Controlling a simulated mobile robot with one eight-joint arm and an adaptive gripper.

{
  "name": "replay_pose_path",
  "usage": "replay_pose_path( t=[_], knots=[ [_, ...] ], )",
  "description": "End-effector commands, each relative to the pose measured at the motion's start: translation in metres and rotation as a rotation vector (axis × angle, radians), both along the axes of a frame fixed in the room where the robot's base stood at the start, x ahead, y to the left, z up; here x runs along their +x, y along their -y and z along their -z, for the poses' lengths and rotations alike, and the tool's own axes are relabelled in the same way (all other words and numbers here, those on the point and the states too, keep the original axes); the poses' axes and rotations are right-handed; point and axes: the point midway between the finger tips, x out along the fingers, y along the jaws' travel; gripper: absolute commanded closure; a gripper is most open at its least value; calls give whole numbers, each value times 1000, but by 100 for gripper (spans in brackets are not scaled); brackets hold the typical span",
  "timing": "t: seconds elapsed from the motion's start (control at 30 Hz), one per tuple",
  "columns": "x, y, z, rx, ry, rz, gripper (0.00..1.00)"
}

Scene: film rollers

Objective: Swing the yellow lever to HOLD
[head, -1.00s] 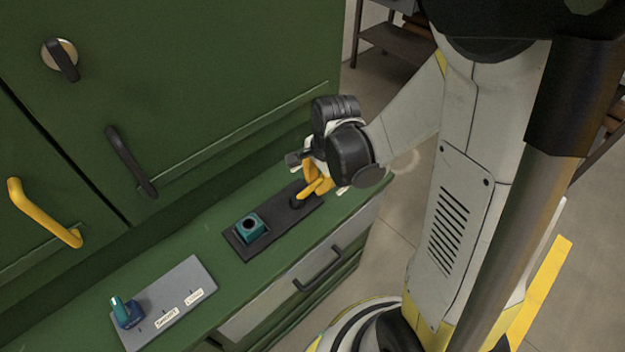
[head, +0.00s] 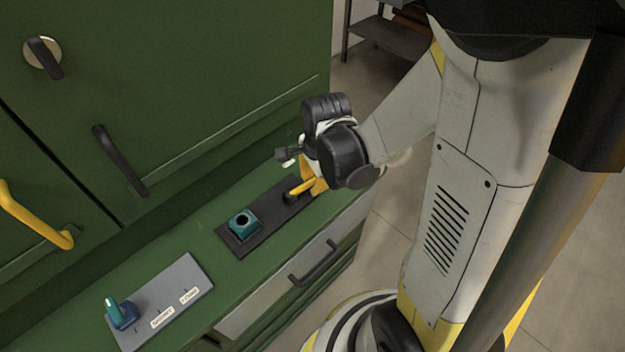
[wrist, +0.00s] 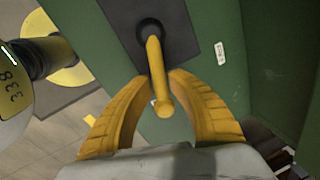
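The yellow lever (head: 301,187) stands out from a round black pivot on the dark plate (head: 229,239) at the counter's far end. In the wrist view the lever (wrist: 155,70) runs from its pivot down between the two yellow fingers of my gripper (wrist: 161,78). The fingers are apart, one on each side of the lever; I see gaps and cannot tell whether either touches it. In the head view my gripper (head: 312,180) is at the lever, partly hidden behind my wrist. A small white label (wrist: 221,53) lies right of the plate; its word is not readable.
A teal block with a round hole (head: 243,223) sits on the same dark plate. A grey plate (head: 192,268) with a blue-teal switch (head: 121,314) and labels is nearer on the counter. Green cabinet doors (head: 200,80) rise behind. A drawer handle (head: 315,263) juts out in front.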

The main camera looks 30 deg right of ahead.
Motion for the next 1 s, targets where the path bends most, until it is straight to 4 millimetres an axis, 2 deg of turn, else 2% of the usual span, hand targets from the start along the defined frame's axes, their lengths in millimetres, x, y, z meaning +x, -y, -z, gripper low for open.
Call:
replay_pose_path(
  t=[0.33, 0.47, 0.57, 1.0],
  knots=[
    [1, 0, -1, 0, 1, 0, 62],
    [0, 0, -7, 0, 2, 0, 62],
    [-3, 0, -19, 0, 2, 0, 62],
    [-19, 1, -99, 0, 1, 0, 62]
  ],
)
